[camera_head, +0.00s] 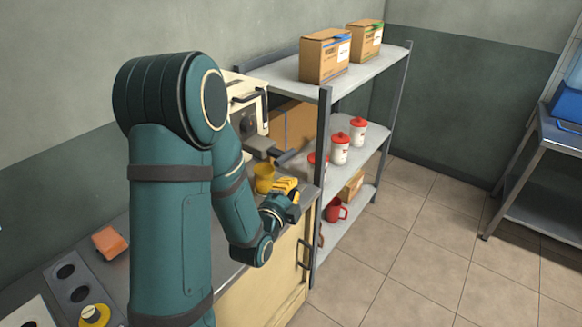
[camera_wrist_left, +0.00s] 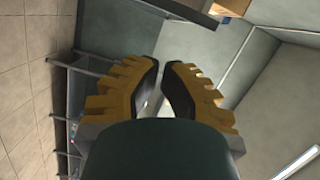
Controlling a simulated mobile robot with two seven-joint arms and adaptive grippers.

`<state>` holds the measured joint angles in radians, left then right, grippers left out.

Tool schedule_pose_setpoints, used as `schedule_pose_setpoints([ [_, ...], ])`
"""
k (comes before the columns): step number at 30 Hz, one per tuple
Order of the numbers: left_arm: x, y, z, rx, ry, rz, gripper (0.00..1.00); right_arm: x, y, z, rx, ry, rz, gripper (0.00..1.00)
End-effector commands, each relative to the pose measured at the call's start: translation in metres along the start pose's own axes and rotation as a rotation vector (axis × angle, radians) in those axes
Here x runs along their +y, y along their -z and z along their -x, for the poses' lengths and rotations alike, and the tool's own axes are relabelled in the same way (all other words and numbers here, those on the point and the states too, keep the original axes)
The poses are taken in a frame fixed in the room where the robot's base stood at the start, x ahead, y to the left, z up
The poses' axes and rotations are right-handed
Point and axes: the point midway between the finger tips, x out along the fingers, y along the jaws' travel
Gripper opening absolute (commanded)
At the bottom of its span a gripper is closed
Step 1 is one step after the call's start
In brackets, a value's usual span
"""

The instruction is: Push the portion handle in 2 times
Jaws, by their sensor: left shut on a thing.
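The cream press machine (camera_head: 246,108) stands at the back of the counter, partly behind my left arm. A dark grey bar-like part (camera_head: 262,146) juts out from its front; I cannot tell whether this is the portion handle. My left gripper (camera_head: 285,187), with yellow fingers, is low in front of the machine, beside a yellow cup (camera_head: 264,178). In the left wrist view its fingers (camera_wrist_left: 164,75) are nearly together with a narrow gap. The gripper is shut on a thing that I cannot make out. My right gripper is out of view.
A metal shelf rack (camera_head: 323,150) with cardboard boxes (camera_head: 324,58), red-lidded white canisters (camera_head: 340,148) and a red mug (camera_head: 335,210) stands right of the counter. An orange block (camera_head: 109,242) lies at the left. The tiled floor (camera_head: 420,240) is clear.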

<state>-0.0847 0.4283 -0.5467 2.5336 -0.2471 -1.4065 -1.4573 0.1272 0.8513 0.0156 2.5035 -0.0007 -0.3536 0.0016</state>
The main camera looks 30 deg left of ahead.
Motion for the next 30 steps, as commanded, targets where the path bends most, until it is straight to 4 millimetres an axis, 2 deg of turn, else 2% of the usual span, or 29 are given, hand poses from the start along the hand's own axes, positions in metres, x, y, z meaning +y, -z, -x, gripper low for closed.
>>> schedule_pose_setpoints([
  [9, 0.0, 0.0, -0.001, 0.001, 0.0, 0.0, 0.0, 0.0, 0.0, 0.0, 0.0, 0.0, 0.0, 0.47],
  [14, 0.0, 0.001, -0.011, 0.002, 0.001, -0.001, 0.0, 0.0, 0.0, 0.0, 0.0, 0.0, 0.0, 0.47],
  [29, 0.001, 0.001, -0.103, 0.001, 0.001, -0.001, 0.0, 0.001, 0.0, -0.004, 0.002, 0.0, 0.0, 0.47],
  [30, 0.0, -0.009, -0.104, -0.004, 0.001, -0.001, 0.0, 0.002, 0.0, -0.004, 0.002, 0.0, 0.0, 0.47],
])
